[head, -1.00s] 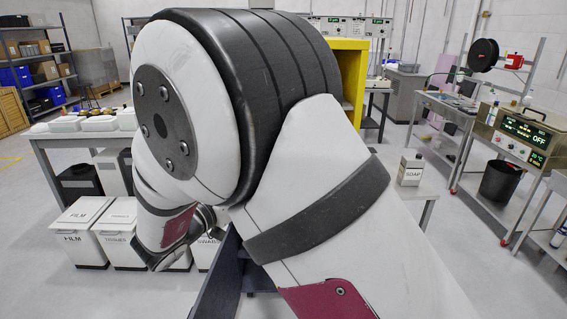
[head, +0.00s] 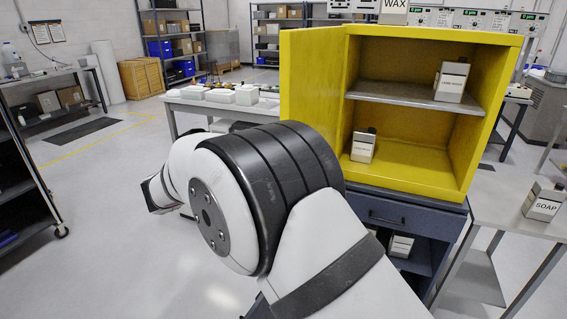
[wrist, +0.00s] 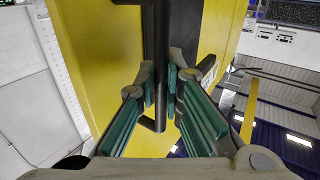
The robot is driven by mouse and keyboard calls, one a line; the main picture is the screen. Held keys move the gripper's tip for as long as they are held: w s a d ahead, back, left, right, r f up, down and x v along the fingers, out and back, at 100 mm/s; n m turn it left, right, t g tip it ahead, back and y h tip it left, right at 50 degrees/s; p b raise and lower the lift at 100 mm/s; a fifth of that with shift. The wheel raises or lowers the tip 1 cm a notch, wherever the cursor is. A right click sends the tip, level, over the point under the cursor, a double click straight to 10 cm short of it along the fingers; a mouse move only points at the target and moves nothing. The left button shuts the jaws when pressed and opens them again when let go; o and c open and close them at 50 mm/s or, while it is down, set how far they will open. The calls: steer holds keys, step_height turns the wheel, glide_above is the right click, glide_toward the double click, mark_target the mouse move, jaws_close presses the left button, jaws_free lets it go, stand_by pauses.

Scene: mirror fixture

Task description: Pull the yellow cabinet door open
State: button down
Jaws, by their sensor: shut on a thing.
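The yellow cabinet (head: 487,110) stands with its front open to me. Its yellow door (head: 310,80) is swung out to the left, and the inside shows. In the wrist view, my gripper (wrist: 162,88) is shut on the black bar handle (wrist: 152,124) of the yellow door (wrist: 95,40). The fingers' green pads lie on both sides of the bar. In the head view, my arm hides the gripper, the handle and the lower part of the door.
Labelled bottles stand inside on the shelf (head: 395,94) and the cabinet floor. A blue-grey drawer unit (head: 440,228) is under the cabinet. A soap bottle (head: 543,203) stands on the right table. A dark cart (head: 25,190) is at far left; the floor between is clear.

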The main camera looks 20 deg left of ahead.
steer(key=shift+a, duration=0.25)
steer(key=shift+r, duration=0.1)
steer(key=c, duration=1.7)
jaws_free()
steer(key=v, duration=1.2)
